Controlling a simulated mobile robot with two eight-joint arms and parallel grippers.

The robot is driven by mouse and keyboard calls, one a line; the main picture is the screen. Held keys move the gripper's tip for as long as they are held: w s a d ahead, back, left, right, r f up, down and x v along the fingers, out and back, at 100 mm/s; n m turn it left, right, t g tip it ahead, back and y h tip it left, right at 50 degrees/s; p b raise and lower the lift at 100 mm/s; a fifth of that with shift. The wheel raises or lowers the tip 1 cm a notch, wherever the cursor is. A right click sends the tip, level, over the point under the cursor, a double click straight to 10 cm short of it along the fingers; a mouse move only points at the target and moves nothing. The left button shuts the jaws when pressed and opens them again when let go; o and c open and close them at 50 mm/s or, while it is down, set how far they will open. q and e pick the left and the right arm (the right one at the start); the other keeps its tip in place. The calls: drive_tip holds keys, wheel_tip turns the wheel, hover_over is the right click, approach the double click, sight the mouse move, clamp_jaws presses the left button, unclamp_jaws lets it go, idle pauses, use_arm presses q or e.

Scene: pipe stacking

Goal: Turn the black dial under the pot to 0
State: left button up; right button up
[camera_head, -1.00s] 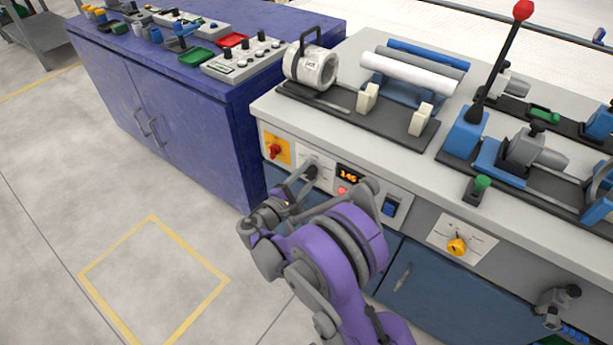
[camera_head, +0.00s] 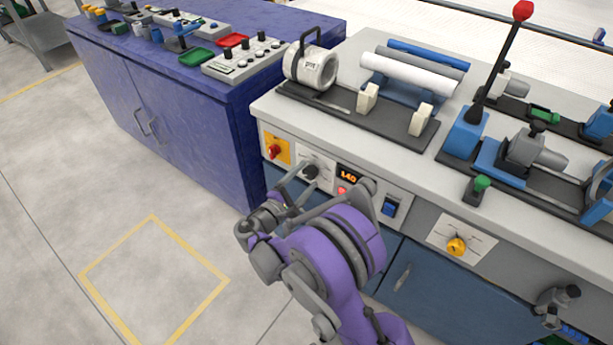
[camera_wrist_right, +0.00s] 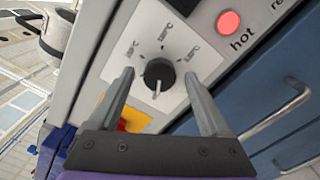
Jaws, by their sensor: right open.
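The black dial (camera_head: 311,171) sits on a white scale plate on the bench front, below the grey-white pot (camera_head: 311,66) with its black handle. It also shows in the right wrist view (camera_wrist_right: 160,72), where its white pointer mark aims toward the bottom of the picture, away from the printed temperature labels. My right gripper (camera_head: 304,181) is open in front of the panel. In the wrist view its fingers stand on either side of the dial, with a gap to each side. My left gripper is not in view.
Right of the dial are an orange display (camera_head: 348,175) reading about 140, a lit red "hot" lamp (camera_wrist_right: 229,22) and a blue switch (camera_head: 389,207). A red knob on a yellow plate (camera_head: 275,150) is to the left. A yellow knob (camera_head: 456,246) is farther right.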

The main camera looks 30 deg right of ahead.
drive_tip(key=p+v, duration=0.1)
drive_tip(key=v, duration=0.9)
drive_tip(key=shift+d, duration=0.1)
